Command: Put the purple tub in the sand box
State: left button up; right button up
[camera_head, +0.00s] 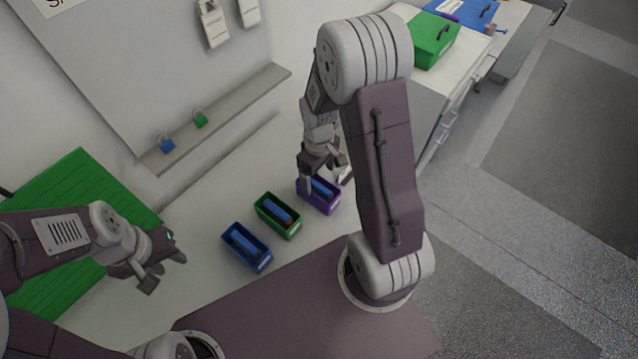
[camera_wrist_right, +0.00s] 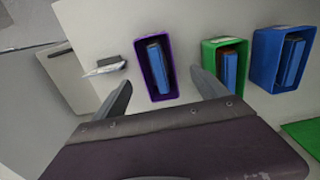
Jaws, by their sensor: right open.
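The purple tub (camera_head: 328,208) stands on the pale worktop at the right end of a row of tubs, with a blue block inside it. It also shows in the right wrist view (camera_wrist_right: 147,72), upper centre. My right gripper (camera_head: 327,182) is open above the tub; in its wrist view the fingers (camera_wrist_right: 163,90) are spread to either side, with the tub ahead between them and nothing held. My left gripper (camera_head: 167,273) is open and empty at the left, away from the tubs. I cannot make out a sand box for certain in either view.
A green tub (camera_head: 270,228) and a blue tub (camera_head: 240,257) with blue blocks stand left of the purple one. A pale object (camera_wrist_right: 105,66) lies beside the purple tub. A wall ledge (camera_head: 235,110) holds two padlocks. A green box (camera_head: 432,42) stands on a further bench.

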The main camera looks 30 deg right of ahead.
aim_at(318, 190)
jog(key=shift+s+a+f, duration=0.1)
jog(key=shift+f, duration=0.5)
jog(key=shift+s+a+f, duration=0.1)
jog(key=shift+f, duration=0.5)
jog(key=shift+w+d+f+p, duration=0.25)
jog(key=shift+w+f, duration=0.1)
jog(key=shift+f, duration=0.25)
jog(key=shift+w+d+f+p, duration=0.2)
jog(key=shift+w+f, duration=0.1)
jog(key=shift+f, duration=0.25)
jog(key=f, duration=0.1)
jog(key=f+p, duration=0.1)
jog(key=f, duration=0.2)
jog(key=shift+s+a+f, duration=0.1)
jog(key=shift+s+a, duration=0.15)
jog(key=shift+w+d+f, duration=0.15)
jog(key=shift+w+f, duration=0.1)
jog(key=shift+f, duration=0.1)
jog(key=shift+s+r, duration=0.1)
jog(key=shift+s, duration=0.05)
jog(key=c, duration=1.5)
grip_shut()
pick_arm(q)
jog(key=shift+w+d+r, duration=0.1)
jog(key=shift+w+r, duration=0.15)
jog(key=shift+r, duration=0.7)
